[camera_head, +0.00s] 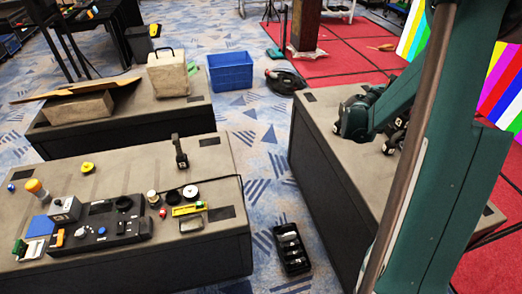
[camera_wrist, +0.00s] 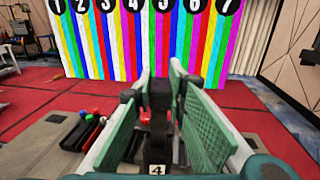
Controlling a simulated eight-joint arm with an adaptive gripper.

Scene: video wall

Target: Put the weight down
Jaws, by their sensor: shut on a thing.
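In the wrist view my gripper (camera_wrist: 160,88) has its two green-padded fingers around a dark weight (camera_wrist: 155,146) with a white label reading 4. The weight sits low between the fingers, near the palm. Its underside is hidden, so I cannot tell whether it touches a surface. In the head view my teal arm reaches over the right grey table (camera_head: 325,125), and arm parts largely hide the fingers and the held weight. Another dark weight with a handle (camera_head: 181,153) stands upright on the near left table (camera_head: 130,173).
The near left table holds a black tool panel (camera_head: 110,222), a yellow puck (camera_head: 88,168) and several small items. A black tray (camera_head: 291,248) lies on the floor between tables. A blue crate (camera_head: 230,72) stands behind. The striped, numbered wall (camera_wrist: 150,40) rises ahead.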

